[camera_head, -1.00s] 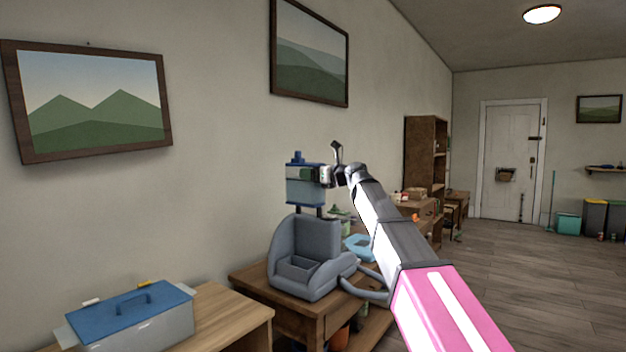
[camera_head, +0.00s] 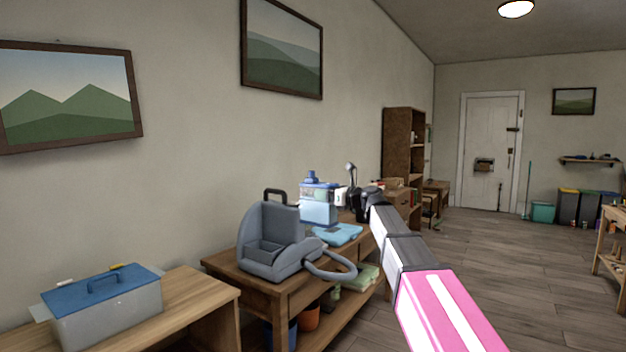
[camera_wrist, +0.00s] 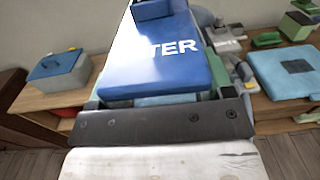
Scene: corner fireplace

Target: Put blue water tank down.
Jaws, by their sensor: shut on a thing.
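The blue water tank (camera_head: 319,203) has a blue top and a paler blue, see-through body. My gripper (camera_head: 343,197) is shut on it from the right side in the head view. In the wrist view the tank's blue top (camera_wrist: 165,55) carries white letters ending in "TER" and fills the middle, close to my gripper (camera_wrist: 155,98). In the head view the tank shows just behind the grey machine, over the wooden table (camera_head: 290,285). I cannot tell whether its base touches anything.
A grey machine (camera_head: 268,245) with a hose stands on the table. A light-blue flat case (camera_head: 337,234) lies beside it. A grey box with a blue lid (camera_head: 105,295) sits on the nearer table at left. Open floor (camera_head: 470,270) lies to the right.

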